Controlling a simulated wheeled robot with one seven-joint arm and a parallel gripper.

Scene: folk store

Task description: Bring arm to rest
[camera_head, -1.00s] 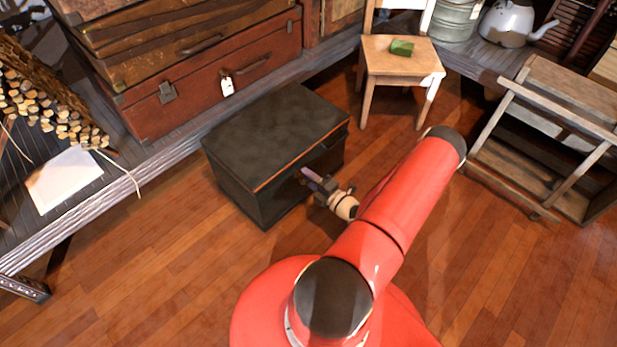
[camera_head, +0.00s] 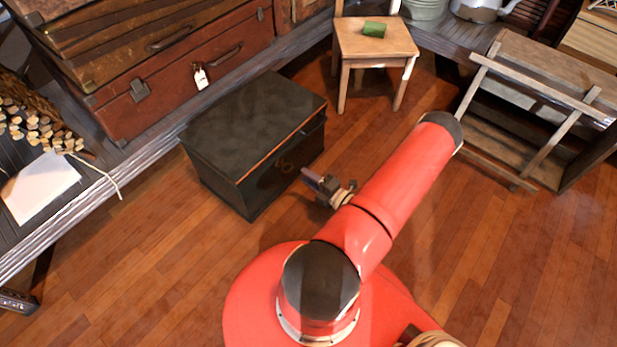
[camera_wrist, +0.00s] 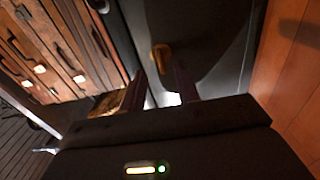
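My gripper (camera_head: 310,178) is at the end of my folded red arm, just in front of the black chest (camera_head: 250,125) and apart from it. In the wrist view its two fingers stand apart with a gap between them (camera_wrist: 160,93), and I see nothing held. The chest is closed, with a brass latch plate (camera_head: 285,163) on its front. The plate also shows in the wrist view (camera_wrist: 160,57), beyond the fingers. The fingertips are small and partly dark in the head view.
A wooden chair (camera_head: 375,40) with a green block (camera_head: 374,29) on its seat stands behind. A wooden rack (camera_head: 540,110) is at the right. Red suitcases (camera_head: 185,75) lie on a raised platform at the left. The floor (camera_head: 130,270) at front left is clear.

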